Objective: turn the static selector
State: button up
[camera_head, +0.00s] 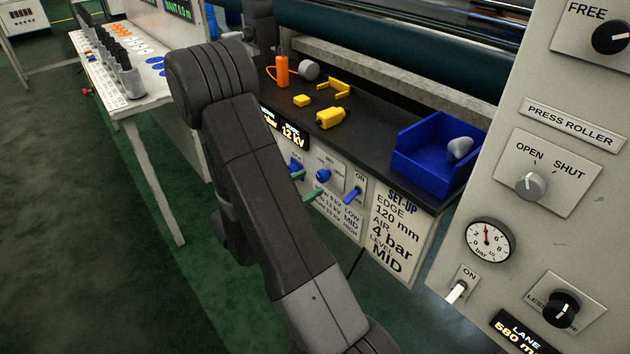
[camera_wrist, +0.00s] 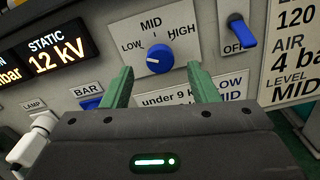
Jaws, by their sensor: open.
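The static selector is a blue knob (camera_wrist: 159,60) on a pale plate marked LOW, MID and HIGH. Its short white mark lies on the knob's left side, toward LOW. The knob also shows in the head view (camera_head: 323,176). My gripper (camera_wrist: 162,80) has two green fingers, spread wide and empty. In the wrist view their tips sit to the left and right of the knob, slightly below it, with gaps on both sides; contact is not visible. In the head view my gripper (camera_head: 305,185) is at the panel, partly behind my arm.
A lit display (camera_wrist: 52,58) reads STATIC 12 kV. A blue ON/OFF switch (camera_wrist: 240,32) is right of the selector, and a blue BAR control (camera_wrist: 91,102) is lower left. The set-up card (camera_head: 393,232) reads LEVEL MID. A blue bin (camera_head: 430,165) stands on the ledge above.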

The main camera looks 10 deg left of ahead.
aim_at(320, 178)
jog(key=shift+x, duration=1.65)
jog(key=c, duration=1)
